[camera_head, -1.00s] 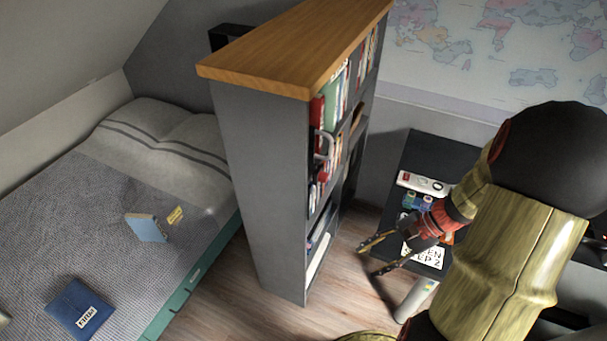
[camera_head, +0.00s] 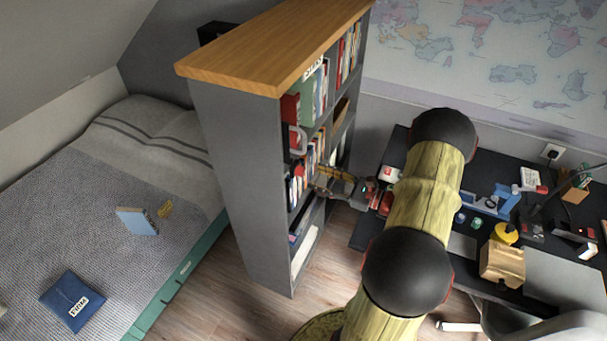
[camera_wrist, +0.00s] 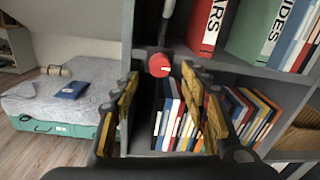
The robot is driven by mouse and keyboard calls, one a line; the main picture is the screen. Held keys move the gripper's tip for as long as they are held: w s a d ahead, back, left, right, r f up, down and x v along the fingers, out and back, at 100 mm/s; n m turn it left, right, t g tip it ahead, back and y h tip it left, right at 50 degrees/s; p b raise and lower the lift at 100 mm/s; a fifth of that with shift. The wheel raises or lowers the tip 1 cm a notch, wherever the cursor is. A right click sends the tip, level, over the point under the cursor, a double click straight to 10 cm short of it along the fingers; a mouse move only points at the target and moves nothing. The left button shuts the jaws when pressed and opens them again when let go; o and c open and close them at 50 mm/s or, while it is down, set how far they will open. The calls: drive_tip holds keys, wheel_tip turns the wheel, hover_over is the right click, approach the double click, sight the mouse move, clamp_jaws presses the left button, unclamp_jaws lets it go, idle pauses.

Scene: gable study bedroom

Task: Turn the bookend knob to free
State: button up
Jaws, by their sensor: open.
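The bookend knob (camera_wrist: 159,65) is round and red with a short white mark on its face. In the wrist view it sits at a shelf edge of the grey bookcase (camera_wrist: 245,66), left of the lower row of books (camera_wrist: 178,118). In the head view a small red spot (camera_head: 299,170) on the bookcase looks like the same knob. My gripper (camera_wrist: 161,76) is open. Its two yellow-padded fingers stand either side of the knob in the wrist view, apparently not touching it. My gripper (camera_head: 319,184) shows in front of the shelves in the head view, its tips partly hard to make out.
Large binders (camera_wrist: 207,27) stand on the shelf above. The bookcase's side panel rises close to my left finger. The bed (camera_head: 150,185) with books lies left, and a cluttered black desk (camera_head: 480,180) stands right.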

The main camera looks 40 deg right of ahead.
sight(304, 173)
drive_tip(key=shift+x, duration=2.75)
drive_tip(key=shift+c, duration=1.4)
drive_tip(key=c, duration=0.7)
drive_tip(key=shift+c, duration=0.9)
